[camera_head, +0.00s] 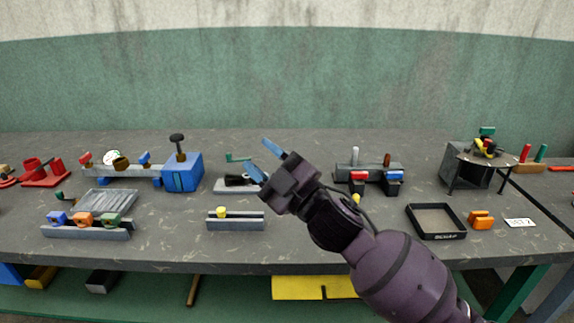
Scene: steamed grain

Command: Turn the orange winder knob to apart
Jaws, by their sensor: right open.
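My right gripper (263,160) reaches in from the lower right, its two blue fingers apart with nothing between them. It hangs over the middle of the bench, in front of a small grey fixture (226,184) with a black and white part, and partly hides it. An orange piece (83,219) sits between a blue and a green one on a grey rail at the front left. Another orange block (481,220) stands at the front right, beside a black tray. I cannot tell which, if either, is the winder knob. Both are well apart from my gripper. My left gripper is not in view.
A blue box (182,172) with a black knob stands at the back left. A grey rail (236,223) with a yellow piece lies at the front. A rail fixture (368,172) with red and blue parts, the black tray (437,235) and a round stand (487,159) are right.

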